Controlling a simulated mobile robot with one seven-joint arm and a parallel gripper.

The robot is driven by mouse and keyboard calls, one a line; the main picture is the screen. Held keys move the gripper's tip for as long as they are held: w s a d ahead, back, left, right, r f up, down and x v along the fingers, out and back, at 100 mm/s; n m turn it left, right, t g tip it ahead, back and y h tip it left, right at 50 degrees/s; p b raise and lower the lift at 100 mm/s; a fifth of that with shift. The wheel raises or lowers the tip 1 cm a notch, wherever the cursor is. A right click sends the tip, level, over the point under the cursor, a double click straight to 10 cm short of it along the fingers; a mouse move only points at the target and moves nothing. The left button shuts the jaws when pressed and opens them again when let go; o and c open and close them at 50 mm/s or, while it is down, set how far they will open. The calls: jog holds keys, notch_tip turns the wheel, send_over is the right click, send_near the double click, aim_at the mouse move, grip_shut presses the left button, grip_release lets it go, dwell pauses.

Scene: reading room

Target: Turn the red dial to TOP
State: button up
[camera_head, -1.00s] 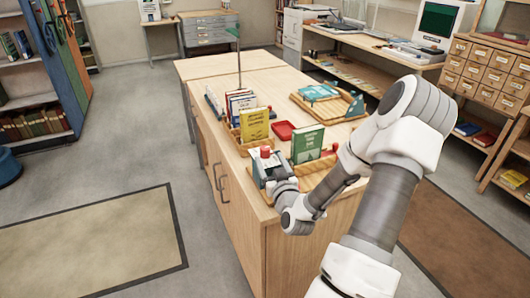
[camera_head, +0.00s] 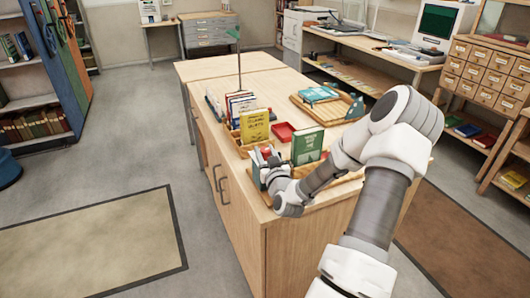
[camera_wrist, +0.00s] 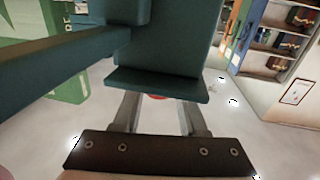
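A dark teal-grey device (camera_head: 256,172) stands at the near left corner of the wooden counter, with a small red part (camera_head: 267,153) at its top. My gripper (camera_wrist: 158,108) is at this device; my wrist hides much of it in the head view. In the wrist view, the two fingers stand apart and a dark teal panel (camera_wrist: 165,60) covers their far ends. A sliver of red (camera_wrist: 156,97) shows between the fingers, below the panel's edge, with a gap visible on each side. I cannot tell whether it is the dial, and no TOP mark is readable.
A green book (camera_head: 307,146) stands just right of my wrist. A yellow book (camera_head: 254,126) and a row of books stand behind the device.

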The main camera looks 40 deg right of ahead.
grip_shut()
jog(key=shift+a+f+m+g+h+b, duration=0.1)
jog(key=shift+m+g+h+b, duration=0.2)
jog(key=shift+m+h+b, duration=0.3)
jog(key=m+g+h+b, duration=0.2)
jog(key=h+b, duration=0.1)
jog(key=shift+w+a+h, duration=0.1)
jog(key=shift+w+h, duration=0.05)
jog(key=shift+h, duration=0.15)
jog(key=m+g+h+b, duration=0.3)
jog(key=m+g, duration=0.1)
jog(key=shift+g+h, duration=0.4)
jog(key=m+g+h, duration=0.1)
jog(key=m+g, duration=0.1)
jog(key=g, duration=0.1)
jog(key=m+g+h, duration=0.1)
jog(key=m+g, duration=0.1)
jog(key=g, duration=0.1)
jog(key=shift+r+m, duration=0.2)
jog(key=shift+m, duration=0.1)
jog(key=m+g, duration=0.2)
jog(key=g, duration=0.1)
jog(key=m+g+p, duration=0.1)
jog(key=m+g, duration=0.1)
jog(key=g, duration=0.1)
jog(key=m+g, duration=0.2)
jog(key=g, duration=0.2)
jog(key=shift+f+y+p, duration=0.1)
jog(key=shift+y+p, duration=0.3)
jog(key=shift+d, duration=0.2)
